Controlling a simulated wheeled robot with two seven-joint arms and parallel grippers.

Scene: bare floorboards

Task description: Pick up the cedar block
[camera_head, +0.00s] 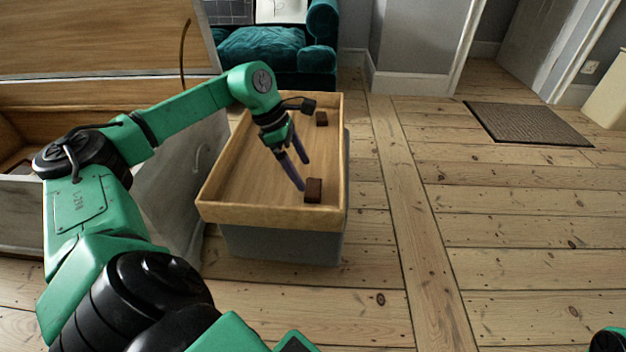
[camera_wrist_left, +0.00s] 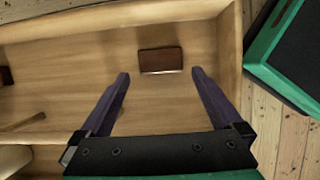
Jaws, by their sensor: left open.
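Two small dark reddish-brown blocks lie on the floor of a wooden tray-topped box (camera_head: 232,215). The near block (camera_head: 314,190) is by the tray's front wall, and the far block (camera_head: 321,118) is toward the back. I cannot tell by look which is cedar. My left gripper (camera_head: 302,174) is open and empty, reaching down into the tray just left of the near block. In the left wrist view, a block (camera_wrist_left: 160,60) lies just beyond the gap between the open fingertips (camera_wrist_left: 160,75), apart from them. Another block (camera_wrist_left: 6,76) shows at the left edge.
The tray's raised wooden rim surrounds the blocks. A large wooden cabinet or chest (camera_head: 100,40) stands close on the left. A teal sofa (camera_head: 262,50) is behind the box. Bare floorboards are clear on the right, with a brown mat (camera_head: 525,122) farther back.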

